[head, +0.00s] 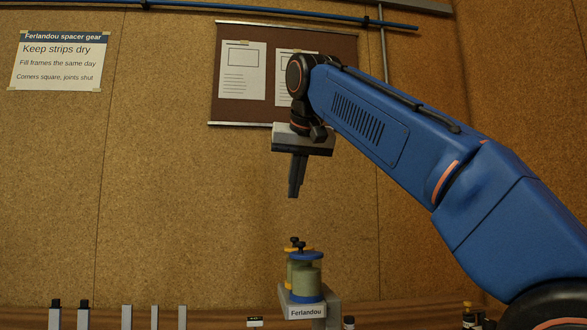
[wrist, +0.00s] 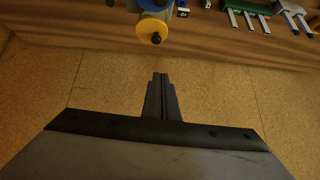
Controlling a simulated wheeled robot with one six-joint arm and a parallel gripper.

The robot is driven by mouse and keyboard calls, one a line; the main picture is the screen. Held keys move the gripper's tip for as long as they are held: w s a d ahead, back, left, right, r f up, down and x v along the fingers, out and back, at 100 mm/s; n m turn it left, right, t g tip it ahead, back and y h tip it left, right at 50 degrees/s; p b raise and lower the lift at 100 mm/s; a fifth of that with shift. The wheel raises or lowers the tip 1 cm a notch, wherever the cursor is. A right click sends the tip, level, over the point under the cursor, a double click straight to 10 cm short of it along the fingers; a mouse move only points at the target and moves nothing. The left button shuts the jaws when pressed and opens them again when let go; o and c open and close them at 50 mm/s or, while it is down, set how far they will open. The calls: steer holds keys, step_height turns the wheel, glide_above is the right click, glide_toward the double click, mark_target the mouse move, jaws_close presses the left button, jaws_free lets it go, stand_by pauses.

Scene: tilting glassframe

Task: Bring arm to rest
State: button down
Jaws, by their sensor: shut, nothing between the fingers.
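My blue arm (head: 385,115) reaches in from the right in the head view and bends down at the wrist. My gripper (head: 293,194) points downward above the bench, with its dark fingers together and nothing between them. In the wrist view my gripper (wrist: 160,78) also shows shut and empty. Below it, and apart from it, the head view shows a stand labelled Ferlandou (head: 305,311) bearing spools with a blue top (head: 305,255) and a yellow top. The wrist view shows the yellow disc (wrist: 151,28) near the top edge.
A wooden bench (head: 220,314) runs along the bottom, with several upright pale strips (head: 127,317) at left. A cork wall carries a sign (head: 58,62) and a brown notice board (head: 335,50) behind my wrist. The air around the gripper looks clear.

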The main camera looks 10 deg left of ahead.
steer(key=shift+a+v, duration=0.2)
steer(key=shift+v, duration=2.35)
steer(key=shift+d, duration=0.1)
steer(key=s+d+f+g+h, duration=0.1)
steer(key=s+d+f, duration=0.2)
steer(key=d+f, duration=0.85)
steer(key=s+d+f+h, duration=0.1)
steer(key=s+d+f, duration=0.2)
steer(key=d+f, duration=0.9)
steer(key=s+d+f+m, duration=0.1)
steer(key=s+d+f, duration=0.3)
steer(key=s+f, duration=0.3)
steer(key=s+d+f+m+g, duration=0.1)
steer(key=s+d+f, duration=0.3)
steer(key=f, duration=1.3)
steer(key=s+d+f+g, duration=0.1)
steer(key=s+d+f, duration=0.4)
steer(key=s+f, duration=0.4)
step_height(320, 180, down, 3)
steer(key=shift+s+m+h, duration=0.3)
steer(key=shift+m+h, duration=0.1)
